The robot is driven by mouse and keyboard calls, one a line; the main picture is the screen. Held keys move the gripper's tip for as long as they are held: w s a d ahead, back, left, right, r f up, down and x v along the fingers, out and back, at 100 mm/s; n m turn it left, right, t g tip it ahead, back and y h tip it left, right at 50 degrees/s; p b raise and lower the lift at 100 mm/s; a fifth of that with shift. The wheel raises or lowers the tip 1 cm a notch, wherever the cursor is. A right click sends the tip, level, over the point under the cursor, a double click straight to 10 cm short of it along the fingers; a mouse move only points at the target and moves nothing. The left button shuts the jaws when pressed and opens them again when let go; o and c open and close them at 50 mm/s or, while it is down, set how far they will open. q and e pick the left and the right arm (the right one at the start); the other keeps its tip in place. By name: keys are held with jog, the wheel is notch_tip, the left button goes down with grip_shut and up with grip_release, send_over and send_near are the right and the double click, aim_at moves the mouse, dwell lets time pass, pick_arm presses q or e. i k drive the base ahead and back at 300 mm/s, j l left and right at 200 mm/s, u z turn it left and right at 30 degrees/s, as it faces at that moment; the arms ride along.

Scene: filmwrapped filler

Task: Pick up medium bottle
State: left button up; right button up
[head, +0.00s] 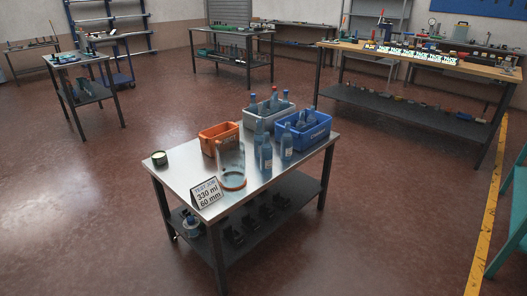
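Several bluish clear bottles are on the metal-topped table (273,188) in the middle. A standing bottle (265,155) is just right of a clear cylinder (230,160) with an orange ring at its base. Another bottle (286,144) stands to its right, in front of the blue crate, and a third (259,131) stands behind. More bottles are in the blue crate (313,141) and the grey crate (247,124). I cannot tell which one is the medium bottle. Neither of my grippers is in view.
A long wooden bench (480,69) stands at the back right, and open floor (80,220) surrounds the table.

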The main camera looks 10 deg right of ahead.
aim_at(259, 134)
jog(key=i+l+z, duration=0.1)
jog(key=z, duration=0.4)
jog(key=i+z, duration=0.1)
jog(key=z, duration=0.35)
jog(key=i+j+z, duration=0.15)
jog(key=i+z, duration=0.35)
jog(key=i, duration=0.55)
jog(key=i+z, duration=0.45)
jog(key=i, duration=0.65)
jog(key=i+j, duration=0.1)
jog(key=i, duration=1.05)
jog(key=i+u, duration=0.1)
jog(key=i, duration=0.5)
jog(key=i+l+u, duration=0.1)
jog(key=i, duration=0.45)
jog(key=i+u, duration=0.25)
jog(key=i, duration=0.3)
jog(key=i+l+u, duration=0.15)
jog(key=i+u, duration=0.15)
jog(key=i, duration=0.2)
